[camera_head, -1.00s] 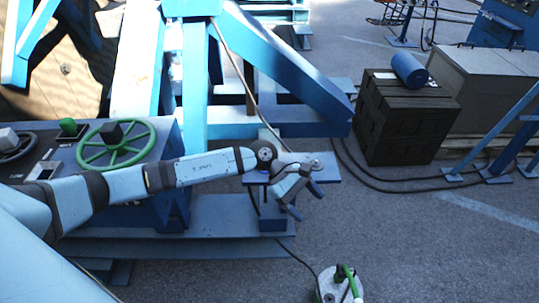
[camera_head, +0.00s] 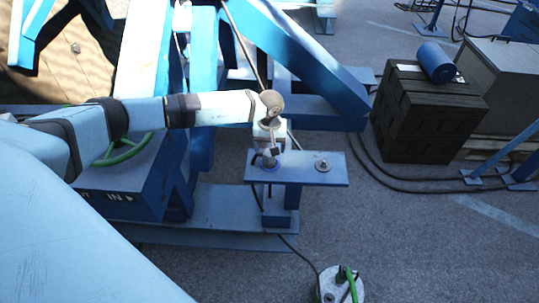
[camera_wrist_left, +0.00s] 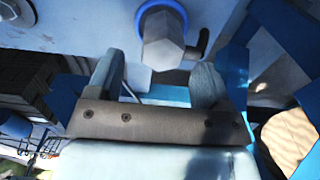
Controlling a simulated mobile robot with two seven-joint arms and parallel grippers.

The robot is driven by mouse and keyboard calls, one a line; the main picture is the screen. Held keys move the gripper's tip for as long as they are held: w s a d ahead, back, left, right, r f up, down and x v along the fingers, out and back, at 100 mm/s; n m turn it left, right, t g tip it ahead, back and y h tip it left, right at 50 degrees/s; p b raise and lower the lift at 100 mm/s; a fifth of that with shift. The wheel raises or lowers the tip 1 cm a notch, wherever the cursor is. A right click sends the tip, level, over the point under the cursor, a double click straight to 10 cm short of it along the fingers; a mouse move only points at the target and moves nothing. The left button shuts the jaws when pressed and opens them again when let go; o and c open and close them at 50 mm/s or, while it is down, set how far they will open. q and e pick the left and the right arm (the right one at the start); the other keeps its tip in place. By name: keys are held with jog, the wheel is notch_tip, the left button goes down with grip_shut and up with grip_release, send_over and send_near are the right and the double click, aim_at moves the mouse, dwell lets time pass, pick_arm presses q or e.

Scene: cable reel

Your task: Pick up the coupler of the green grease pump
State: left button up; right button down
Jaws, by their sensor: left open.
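The green grease pump (camera_head: 342,288) is a pale round body with green parts, cut off by the bottom edge of the head view. A dark hose runs from it up towards the small blue bracket plate (camera_head: 305,178). A grey hexagonal part with a blue ring (camera_wrist_left: 163,45), which looks like the coupler, sits at the plate in the left wrist view. In the head view it is small, with its blue ring (camera_head: 269,166) on the plate's left end. My left gripper (camera_wrist_left: 157,75) is open, its fingers either side of the part's near end; contact cannot be told. My right gripper is not in view.
A round metal fitting (camera_head: 323,166) stands on the plate's right end. A large blue frame (camera_head: 300,60) rises behind. A green handwheel (camera_head: 125,152) lies partly behind my arm. A dark crate (camera_head: 425,115) with a blue cylinder stands right. The floor between is mostly clear.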

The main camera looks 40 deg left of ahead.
aim_at(269, 156)
pick_arm(q)
jog(key=shift+s+f+p, duration=0.1)
jog(key=shift+f+p, duration=0.3)
jog(key=shift+f, duration=0.2)
notch_tip(269, 156, down, 4)
jog(key=shift+r+p, duration=0.2)
jog(key=shift+p, duration=0.3)
jog(key=shift+f, duration=0.3)
jog(key=c, duration=1.1)
jog(key=shift+r, duration=0.1)
